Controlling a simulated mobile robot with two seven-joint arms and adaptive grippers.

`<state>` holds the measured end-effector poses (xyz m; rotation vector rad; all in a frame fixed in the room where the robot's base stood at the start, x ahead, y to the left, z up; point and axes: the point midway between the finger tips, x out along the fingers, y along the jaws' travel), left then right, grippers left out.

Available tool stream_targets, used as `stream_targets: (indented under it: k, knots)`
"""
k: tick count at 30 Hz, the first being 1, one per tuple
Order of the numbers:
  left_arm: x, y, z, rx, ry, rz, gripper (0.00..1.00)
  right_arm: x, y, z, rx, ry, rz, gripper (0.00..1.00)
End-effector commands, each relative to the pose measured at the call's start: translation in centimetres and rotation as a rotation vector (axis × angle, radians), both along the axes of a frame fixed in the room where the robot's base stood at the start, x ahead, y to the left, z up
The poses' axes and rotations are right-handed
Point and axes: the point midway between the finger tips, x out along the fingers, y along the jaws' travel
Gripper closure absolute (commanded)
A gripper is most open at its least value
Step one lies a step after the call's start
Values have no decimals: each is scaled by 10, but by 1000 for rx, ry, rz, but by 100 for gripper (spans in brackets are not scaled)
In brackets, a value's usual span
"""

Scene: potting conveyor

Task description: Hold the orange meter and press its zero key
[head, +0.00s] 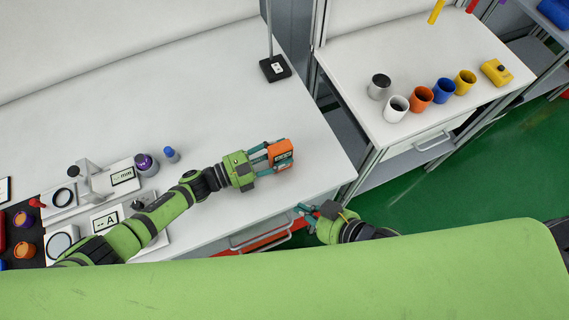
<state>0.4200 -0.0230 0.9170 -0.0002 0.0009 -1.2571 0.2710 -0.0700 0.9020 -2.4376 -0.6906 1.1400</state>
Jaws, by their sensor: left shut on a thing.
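The orange meter (281,153) is a small orange box with a dark patch on its face, near the right end of the white bench. My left gripper (268,155) is shut on it, with its teal fingers on the meter's left part. The zero key is too small to make out. My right gripper (303,212) is lower and a little to the right, off the bench's front edge and apart from the meter. Its teal fingers point up and left; whether they are parted is too small to tell.
The white bench (200,90) is mostly clear behind my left arm. Instruments (123,176), a purple-topped container (146,164) and a blue-capped bottle (170,154) stand at left. A black stand base (275,68) is at the back. Several cups and a yellow case (495,72) stand on the right table.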

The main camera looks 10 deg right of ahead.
Motion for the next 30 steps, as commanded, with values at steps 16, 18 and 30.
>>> stream_targets:
  k: [16, 18, 30]
  knots:
    - [0, 0, 0, 1, 0, 0, 97, 3, -7, 1, -56, -5, 4, 100]
    - [0, 0, 0, 1, 1, 0, 97, 7, -5, 1, -55, -6, 3, 100]
    - [0, 0, 0, 1, 0, 0, 97, 57, 12, 1, -54, -8, 4, 100]
